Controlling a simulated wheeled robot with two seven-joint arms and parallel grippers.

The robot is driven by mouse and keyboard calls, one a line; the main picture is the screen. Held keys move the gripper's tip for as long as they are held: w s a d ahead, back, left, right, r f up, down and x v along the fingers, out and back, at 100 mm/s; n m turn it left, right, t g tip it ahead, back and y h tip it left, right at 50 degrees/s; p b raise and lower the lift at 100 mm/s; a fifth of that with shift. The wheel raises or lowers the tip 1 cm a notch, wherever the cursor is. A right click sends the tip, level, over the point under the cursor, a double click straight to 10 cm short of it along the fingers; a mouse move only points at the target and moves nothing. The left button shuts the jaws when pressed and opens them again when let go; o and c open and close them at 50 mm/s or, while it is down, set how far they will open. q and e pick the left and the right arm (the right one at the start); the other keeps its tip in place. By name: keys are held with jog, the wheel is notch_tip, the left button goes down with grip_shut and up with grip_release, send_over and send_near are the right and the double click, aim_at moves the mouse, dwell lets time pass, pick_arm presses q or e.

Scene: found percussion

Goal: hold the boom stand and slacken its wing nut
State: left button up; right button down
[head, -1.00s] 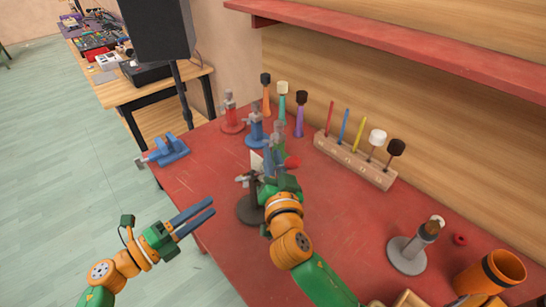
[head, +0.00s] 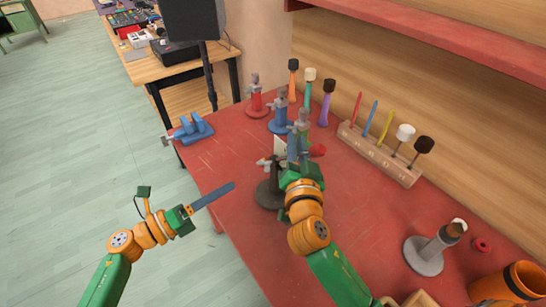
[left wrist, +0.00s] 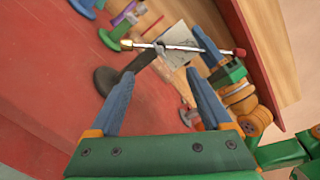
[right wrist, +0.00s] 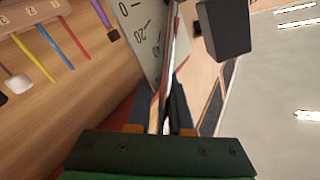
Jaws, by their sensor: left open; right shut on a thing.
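The boom stand has a round dark base (head: 268,196) and dark post on the red table, with a thin silver boom ending in a red tip (head: 317,150). In the left wrist view, the boom (left wrist: 185,47) crosses the post top, where a small grey fitting (left wrist: 160,49) sits; I cannot tell clearly whether it is the wing nut. My right gripper (head: 297,145) is shut on the boom stand, at the boom between post and red tip. My left gripper (head: 232,186) is open and empty, left of the stand and apart from it, its fingers seen nearly edge-on in the head view.
A card with a printed scale (right wrist: 145,35) stands behind the boom. Red (head: 256,100), blue (head: 279,118) and green (head: 302,122) stands are close behind. A blue vise (head: 191,129) lies at the table's left edge; a mallet rack (head: 380,155) is at right. The front-middle tabletop is clear.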

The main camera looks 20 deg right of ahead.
aim_at(266, 165)
pick_arm(q)
jog(key=w+d+m, duration=0.4)
jog(key=d+m, duration=0.5)
jog(key=m, duration=0.2)
jog(key=shift+d, duration=0.15)
grip_shut()
